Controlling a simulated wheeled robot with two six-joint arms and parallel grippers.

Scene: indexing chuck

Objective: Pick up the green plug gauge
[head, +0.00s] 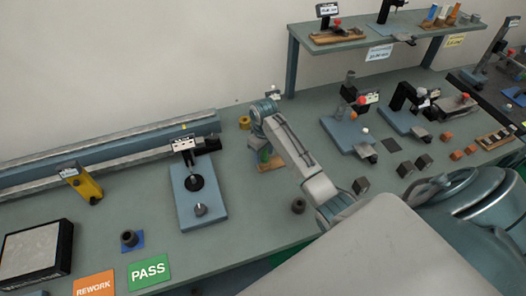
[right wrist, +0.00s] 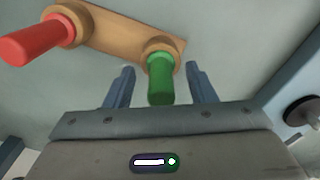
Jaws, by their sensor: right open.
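The green plug gauge (right wrist: 160,78) stands in a wooden holder (right wrist: 112,30) on the bench. In the right wrist view it is between the two fingers of my right gripper (right wrist: 159,70). The fingers are open, with a visible gap on each side of the green handle. A red plug gauge (right wrist: 42,40) is in the same holder, outside the fingers. In the head view the green gauge (head: 265,155) is small and partly hidden by my right wrist, and the right gripper (head: 257,142) is over the holder. My left gripper is not in view.
A blue-based dial stand (head: 187,208) stands left of the holder. More gauge stands (head: 350,130) and small blocks are at right. The green PASS card (head: 149,271) lies at front left.

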